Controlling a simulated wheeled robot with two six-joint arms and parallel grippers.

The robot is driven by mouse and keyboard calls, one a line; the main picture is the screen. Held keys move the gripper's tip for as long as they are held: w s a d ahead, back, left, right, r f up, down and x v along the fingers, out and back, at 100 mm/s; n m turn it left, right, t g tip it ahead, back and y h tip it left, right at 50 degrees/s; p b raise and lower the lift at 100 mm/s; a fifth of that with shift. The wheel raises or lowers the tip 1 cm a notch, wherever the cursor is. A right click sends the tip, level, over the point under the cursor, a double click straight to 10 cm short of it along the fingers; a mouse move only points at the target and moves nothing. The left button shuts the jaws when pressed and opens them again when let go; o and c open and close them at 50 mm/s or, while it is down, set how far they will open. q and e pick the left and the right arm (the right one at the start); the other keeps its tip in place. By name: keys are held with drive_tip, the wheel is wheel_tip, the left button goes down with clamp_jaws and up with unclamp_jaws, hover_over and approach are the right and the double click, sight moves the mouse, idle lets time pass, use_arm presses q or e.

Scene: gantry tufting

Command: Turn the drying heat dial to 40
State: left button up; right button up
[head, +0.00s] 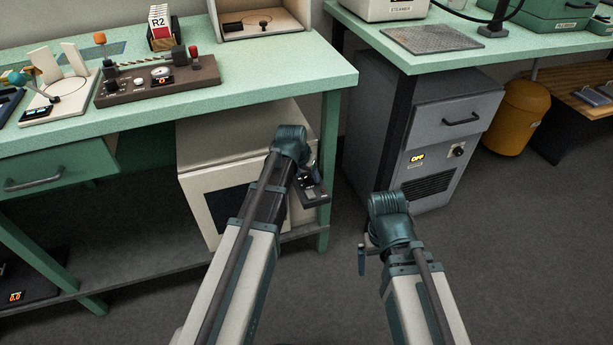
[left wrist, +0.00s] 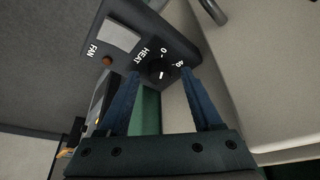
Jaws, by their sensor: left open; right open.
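The dark control panel (left wrist: 135,40) with FAN and HEAT lettering fills the upper middle of the left wrist view. Its black heat dial (left wrist: 160,71) has a small white mark; 0 and what looks like 40 are printed beside it. I cannot tell exactly where the mark points. My left gripper (left wrist: 161,76) is open, its two blue fingers pointing at the dial, one on each side; contact is unclear. In the head view the panel (head: 314,194) sticks out by the cream cabinet, partly behind my left gripper (head: 303,174). My right gripper (head: 364,255) is open and empty over the floor.
The cream cabinet (head: 199,205) stands under the green table (head: 250,85), near its leg (head: 329,150). A grey cabinet (head: 385,150) with an OFF display stands right. Between the tables the floor (head: 345,195) is clear. A panel button (left wrist: 107,60) sits near FAN.

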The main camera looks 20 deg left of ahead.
use_arm(q)
clamp_jaws()
drive_tip(key=shift+a+m+g+h, duration=0.1)
drive_tip(key=shift+m+g+h, duration=0.25)
drive_tip(key=shift+m, duration=0.8)
drive_tip(key=shift+m+g+h, duration=0.15)
drive_tip(key=shift+m+h, duration=0.4)
drive_tip(key=shift+m, duration=0.6)
unclamp_jaws()
drive_tip(key=p+v, duration=0.5)
drive_tip(key=shift+r, duration=0.2)
drive_tip(key=s+a, duration=0.6)
drive_tip(key=s, duration=0.4)
drive_tip(key=shift+a+f, duration=0.2)
drive_tip(key=shift+a, duration=0.2)
